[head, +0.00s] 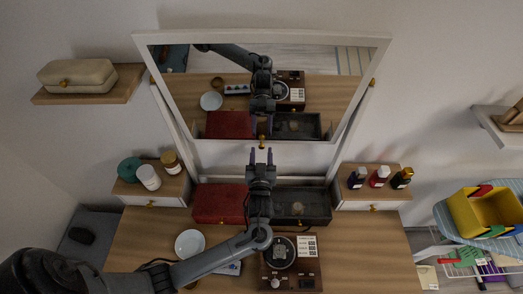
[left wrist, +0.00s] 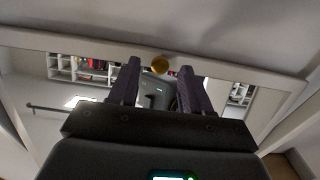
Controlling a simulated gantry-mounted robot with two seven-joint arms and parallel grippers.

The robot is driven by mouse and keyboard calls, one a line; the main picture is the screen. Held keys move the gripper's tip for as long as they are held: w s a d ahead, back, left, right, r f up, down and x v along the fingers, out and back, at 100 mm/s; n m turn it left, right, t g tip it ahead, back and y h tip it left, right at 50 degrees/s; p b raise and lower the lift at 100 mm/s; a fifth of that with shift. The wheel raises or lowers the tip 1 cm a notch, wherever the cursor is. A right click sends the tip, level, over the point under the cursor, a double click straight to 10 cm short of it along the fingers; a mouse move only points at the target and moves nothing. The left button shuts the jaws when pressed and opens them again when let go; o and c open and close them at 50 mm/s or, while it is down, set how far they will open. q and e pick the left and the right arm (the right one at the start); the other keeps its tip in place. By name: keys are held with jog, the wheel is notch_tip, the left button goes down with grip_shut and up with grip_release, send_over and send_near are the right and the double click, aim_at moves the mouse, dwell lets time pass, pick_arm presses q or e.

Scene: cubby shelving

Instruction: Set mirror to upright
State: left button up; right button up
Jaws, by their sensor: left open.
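The mirror (head: 200,65) is a wide panel in a white frame, held between two white side posts above the desk. It is tilted, its glass facing down and reflecting the tabletop and my arm. A gold knob (head: 262,143) sits at the middle of its lower frame edge. My left gripper (head: 261,154) is open and empty, pointing at the lower edge just below the knob. In the left wrist view the gripper fingers (left wrist: 158,78) stand apart in front of the mirror frame (left wrist: 225,70), with the knob (left wrist: 160,65) between their tips. Contact cannot be told. My right gripper is not visible.
A red box (head: 218,204) and a dark open box (head: 302,206) stand below the mirror on either side of my gripper. Bottles (head: 379,177) and jars (head: 149,178) sit on side drawers. A white bowl (head: 190,243) and a turntable (head: 280,253) are on the desk (head: 360,250).

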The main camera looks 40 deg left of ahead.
pick_arm(q)
jog(key=shift+x, duration=0.9)
jog(key=shift+c, duration=0.5)
grip_shut()
